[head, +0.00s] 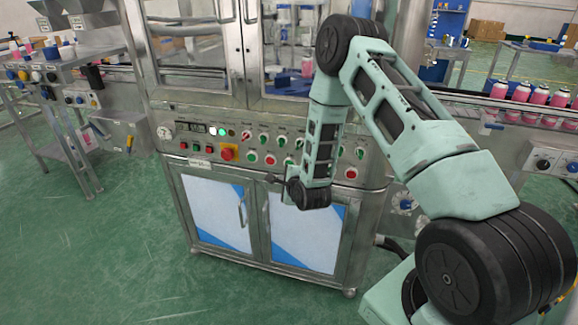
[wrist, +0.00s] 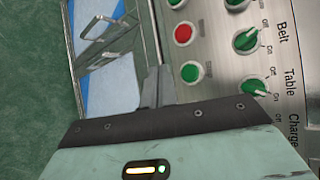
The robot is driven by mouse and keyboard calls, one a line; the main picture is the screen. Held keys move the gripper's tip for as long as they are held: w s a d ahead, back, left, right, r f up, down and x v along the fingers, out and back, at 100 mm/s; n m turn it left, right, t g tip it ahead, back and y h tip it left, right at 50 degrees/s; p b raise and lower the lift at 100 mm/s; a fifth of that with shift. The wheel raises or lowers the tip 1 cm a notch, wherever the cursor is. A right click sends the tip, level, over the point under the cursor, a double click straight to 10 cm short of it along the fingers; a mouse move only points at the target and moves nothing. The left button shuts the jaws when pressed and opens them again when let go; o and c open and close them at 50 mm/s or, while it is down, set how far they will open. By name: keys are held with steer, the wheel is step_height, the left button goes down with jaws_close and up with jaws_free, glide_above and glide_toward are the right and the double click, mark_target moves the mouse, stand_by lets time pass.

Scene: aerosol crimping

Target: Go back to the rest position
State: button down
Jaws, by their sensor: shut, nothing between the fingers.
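My gripper (head: 272,179) is in front of the crimping machine's control panel (head: 258,136), near its lower edge, to the left of my mint-green wrist. In the wrist view my gripper (wrist: 157,86) shows its grey fingers together, with nothing between them. The panel (wrist: 222,70) appears turned on its side there. It carries a red button (wrist: 184,34), green buttons and green knobs by the labels "Belt", "Table" and "Charge". The fingertips lie in front of the panel's edge and cabinet door; I cannot tell how far off they are. My forearm hides part of the panel.
The machine's lower cabinet has white and blue doors (head: 216,212) with metal handles. Glass doors (head: 190,45) are above the panel. A conveyor with pink cans (head: 520,93) is at right. A steel stand (head: 70,70) is at left. The green floor in front is clear.

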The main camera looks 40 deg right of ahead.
stand_by(0.7)
steer(key=s+a+r+n+g+y, duration=0.25)
steer(key=a+r+n, duration=0.2)
steer(key=a, duration=0.35)
steer(key=s+a+r+n+g+y+p, duration=0.1)
steer(key=s+a+r+n+g, duration=0.1)
steer(key=s+a+r+n, duration=0.35)
steer(key=s+a+r+n+g+y, duration=0.25)
steer(key=a+n, duration=0.25)
steer(key=a, duration=0.5)
steer(key=s+a+r+n+g+h, duration=0.1)
steer(key=s+r+n+g, duration=0.1)
steer(key=s+n, duration=0.3)
steer(key=s+a+r+n+g, duration=0.1)
steer(key=s+r+n, duration=0.4)
steer(key=s, duration=0.8)
steer(key=s+a+r+n+g+h+p, duration=0.1)
steer(key=s+a+r+n+g, duration=0.1)
steer(key=s+n, duration=0.4)
steer(key=s+r, duration=0.1)
steer(key=s, duration=0.1)
steer(key=shift+s+r+n+g+h, duration=0.25)
steer(key=shift+s+n+g+h, duration=0.05)
steer(key=shift+s+g, duration=0.1)
steer(key=shift+a, duration=0.15)
